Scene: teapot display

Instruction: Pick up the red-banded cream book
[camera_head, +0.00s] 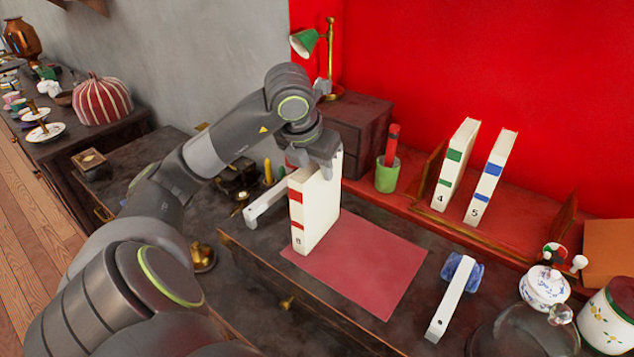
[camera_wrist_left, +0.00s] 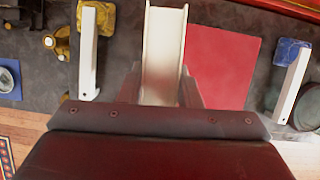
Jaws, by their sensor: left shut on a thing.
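The red-banded cream book (camera_head: 316,210) stands upright at the left edge of the red mat (camera_head: 375,262) in the head view. Its spine has red bands and a number near the bottom. My left gripper (camera_head: 318,160) is over its top and shut on it. In the left wrist view the book (camera_wrist_left: 163,45) sits between the two fingers of the left gripper (camera_wrist_left: 160,92), with the red mat (camera_wrist_left: 222,65) beside it. I cannot tell whether the book's bottom touches the surface. My right gripper is not in view.
Green-banded (camera_head: 456,165) and blue-banded (camera_head: 490,178) books stand in a rack at the back right. White bars lie left (camera_head: 265,203) and right (camera_head: 448,300) of the mat. A green cup (camera_head: 387,176) stands behind. A lidded jar (camera_head: 545,288) is at the right.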

